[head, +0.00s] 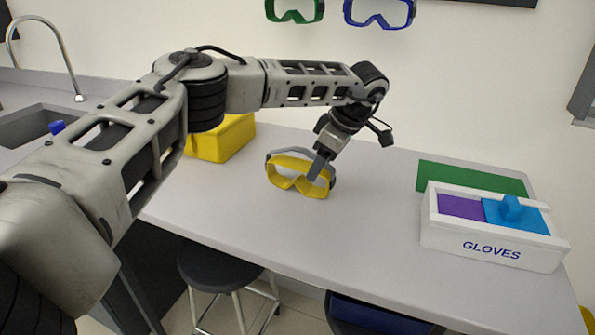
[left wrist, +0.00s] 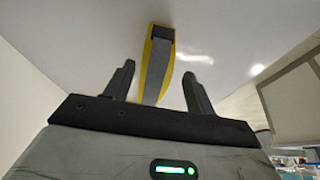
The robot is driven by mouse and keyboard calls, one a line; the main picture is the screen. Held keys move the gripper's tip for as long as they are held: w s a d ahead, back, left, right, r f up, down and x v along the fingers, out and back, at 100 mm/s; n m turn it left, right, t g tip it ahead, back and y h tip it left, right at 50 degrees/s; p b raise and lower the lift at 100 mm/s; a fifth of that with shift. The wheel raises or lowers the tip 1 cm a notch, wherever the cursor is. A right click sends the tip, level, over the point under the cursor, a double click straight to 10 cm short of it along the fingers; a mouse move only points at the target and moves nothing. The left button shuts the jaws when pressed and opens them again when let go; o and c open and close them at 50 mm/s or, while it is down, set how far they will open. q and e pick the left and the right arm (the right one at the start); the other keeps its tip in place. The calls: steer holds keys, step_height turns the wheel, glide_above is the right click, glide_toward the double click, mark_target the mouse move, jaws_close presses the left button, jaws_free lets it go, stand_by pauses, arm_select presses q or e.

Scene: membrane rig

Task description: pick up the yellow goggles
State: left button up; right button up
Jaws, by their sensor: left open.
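The yellow goggles (head: 299,178) with a grey strap rest on the grey bench near the middle of the head view. My left gripper (head: 320,168) is above them, its fingers pointing down at the right part of the goggles. In the left wrist view, the goggles (left wrist: 158,62) show as a yellow edge and grey strap between the two open fingers (left wrist: 158,85). The fingers stand apart on either side, and nothing is visibly gripped. Whether a finger touches the goggles I cannot tell. My right gripper is not in view.
A white glove box (head: 490,250) and a green mat (head: 470,178) are at the right. A yellow box (head: 225,140) stands behind my left arm, and a sink (head: 30,122) is at the far left. Green goggles (head: 294,10) and blue goggles (head: 380,14) hang on the wall.

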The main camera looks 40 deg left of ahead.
arm_select(q)
steer(key=shift+a+f, duration=0.25)
steer(key=shift+f, duration=0.4)
steer(key=c, duration=0.9)
steer(key=shift+r, duration=0.15)
